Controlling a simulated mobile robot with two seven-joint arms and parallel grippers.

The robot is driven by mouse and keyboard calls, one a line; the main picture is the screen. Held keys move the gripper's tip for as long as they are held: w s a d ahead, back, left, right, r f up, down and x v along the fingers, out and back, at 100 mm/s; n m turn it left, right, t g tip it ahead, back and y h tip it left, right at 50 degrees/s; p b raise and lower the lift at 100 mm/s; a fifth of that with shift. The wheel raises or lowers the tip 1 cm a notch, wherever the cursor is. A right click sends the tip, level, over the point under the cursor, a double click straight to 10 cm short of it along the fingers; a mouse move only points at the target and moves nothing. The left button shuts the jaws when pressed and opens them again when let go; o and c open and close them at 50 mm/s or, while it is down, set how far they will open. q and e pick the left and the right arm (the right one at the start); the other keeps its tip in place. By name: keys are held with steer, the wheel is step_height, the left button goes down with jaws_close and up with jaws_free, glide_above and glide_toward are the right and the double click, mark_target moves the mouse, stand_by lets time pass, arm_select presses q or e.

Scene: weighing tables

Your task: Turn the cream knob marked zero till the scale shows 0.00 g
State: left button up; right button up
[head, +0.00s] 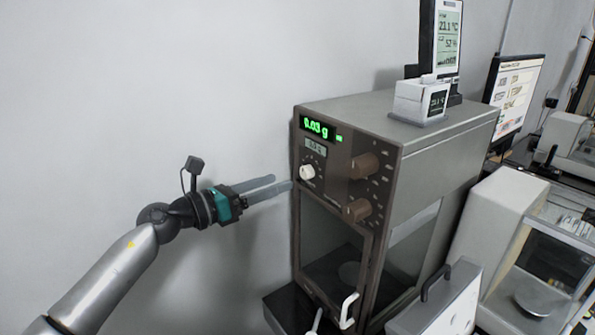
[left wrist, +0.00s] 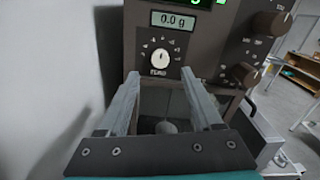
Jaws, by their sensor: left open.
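The brown scale (head: 325,230) stands against the wall, and its green display (head: 317,127) reads what looks like 0.03 g. The cream knob (head: 307,171) sits on the left of its front panel, below a small grey readout. In the left wrist view the cream knob (left wrist: 160,57) has a dial of marks around it and a label below. The grey readout (left wrist: 172,20) there shows 0.0 g. My left gripper (head: 282,184) is open and empty, a little left of and below the knob. In the wrist view its fingers (left wrist: 161,85) reach up toward the knob, apart from it.
Two brown knobs (head: 363,166) (head: 358,210) sit right of the cream knob. A small white device (head: 420,100) and a monitor stand on or behind the scale. A white case (head: 440,300) and another balance (head: 545,260) are at the right. The wall (head: 130,90) is close on the left.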

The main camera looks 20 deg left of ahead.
mark_target(303, 174)
arm_select(q)
steer(key=x, duration=0.6)
steer(key=shift+w+d+p, duration=0.2)
steer(key=shift+w+p, duration=0.05)
steer(key=shift+p, duration=0.15)
jaws_close()
